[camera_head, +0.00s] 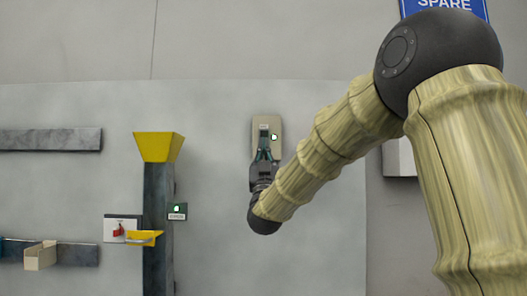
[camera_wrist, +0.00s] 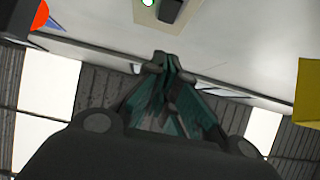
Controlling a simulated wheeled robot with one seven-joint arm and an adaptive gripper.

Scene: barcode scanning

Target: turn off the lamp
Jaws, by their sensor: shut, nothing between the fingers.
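A beige wall plate (camera_head: 259,124) carries a black switch and a small round light with a pale, green-edged glow (camera_head: 275,137). In the wrist view the plate (camera_wrist: 146,14), its black switch (camera_wrist: 171,10) and the glowing light (camera_wrist: 148,2) are partly cut off at the top edge. My gripper (camera_head: 265,148) is in front of the plate's lower part in the head view. Its fingertips (camera_wrist: 165,62) are shut with nothing between them, and appear below the switch in the wrist view. I cannot tell whether they touch the plate. No other lamp is clearly identifiable.
A dark post (camera_head: 158,220) with a yellow funnel-shaped top (camera_head: 158,146) stands left of the plate. Wall around the plate is mostly bare.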

